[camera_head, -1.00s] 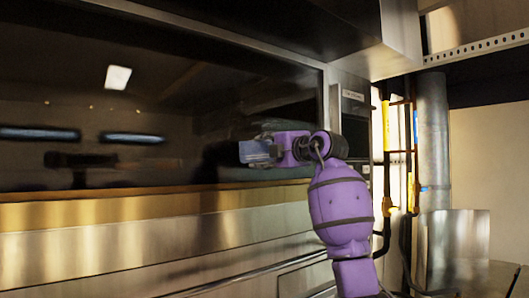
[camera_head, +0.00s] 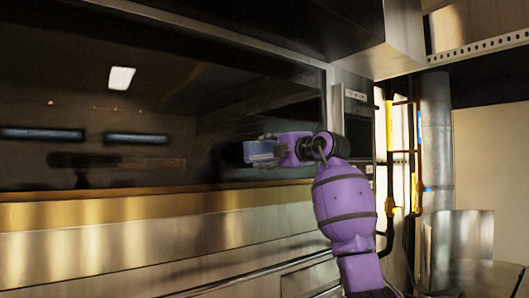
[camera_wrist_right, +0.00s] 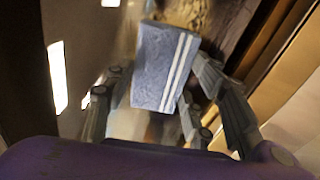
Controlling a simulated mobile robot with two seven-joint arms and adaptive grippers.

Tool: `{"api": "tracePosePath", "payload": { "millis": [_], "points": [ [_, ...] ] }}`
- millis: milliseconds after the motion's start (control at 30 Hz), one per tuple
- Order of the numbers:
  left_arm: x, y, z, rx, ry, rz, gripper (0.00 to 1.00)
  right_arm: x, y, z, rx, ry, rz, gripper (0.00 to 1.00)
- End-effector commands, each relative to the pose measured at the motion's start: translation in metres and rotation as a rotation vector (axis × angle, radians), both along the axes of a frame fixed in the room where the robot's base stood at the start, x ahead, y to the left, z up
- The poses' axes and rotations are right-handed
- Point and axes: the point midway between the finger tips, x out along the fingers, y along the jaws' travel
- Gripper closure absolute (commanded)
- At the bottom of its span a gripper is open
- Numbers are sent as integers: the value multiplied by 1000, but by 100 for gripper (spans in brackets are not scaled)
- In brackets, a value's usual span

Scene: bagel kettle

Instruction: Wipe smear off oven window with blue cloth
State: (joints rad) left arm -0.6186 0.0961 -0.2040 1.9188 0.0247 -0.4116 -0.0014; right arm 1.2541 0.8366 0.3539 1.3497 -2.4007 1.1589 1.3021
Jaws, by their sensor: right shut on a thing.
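The oven window (camera_head: 100,90) is a wide dark glass pane in the head view, with reflections on it. My right gripper (camera_head: 272,150) is shut on the blue cloth (camera_head: 258,152) in front of the pane's lower right part. In the right wrist view the cloth (camera_wrist_right: 160,68) is a folded blue block with white stripes between the fingers. A brown mottled patch (camera_wrist_right: 188,12) shows just beyond the cloth; it looks like the smear. I cannot tell if the cloth touches the glass. My left gripper is not in view.
A metal hood (camera_head: 340,35) juts out above the window. A brass-coloured ledge (camera_head: 90,212) and a rail (camera_head: 250,274) run below it. A control panel (camera_head: 358,125), yellow pipes (camera_head: 389,125) and a grey duct (camera_head: 436,140) stand to the right.

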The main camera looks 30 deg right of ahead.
Motion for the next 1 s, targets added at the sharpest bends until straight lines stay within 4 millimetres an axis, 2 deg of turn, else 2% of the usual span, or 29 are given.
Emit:
{"api": "tracePosePath", "payload": {
  "millis": [200,433,700,1000],
  "points": [
    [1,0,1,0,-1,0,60,0,-21,0,0,1,-3,77],
    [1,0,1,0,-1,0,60,1,-31,1,0,0,-2,77],
    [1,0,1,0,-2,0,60,4,-54,1,1,0,-2,77],
    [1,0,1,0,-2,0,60,5,-65,1,1,0,-2,77]
  ]
}}
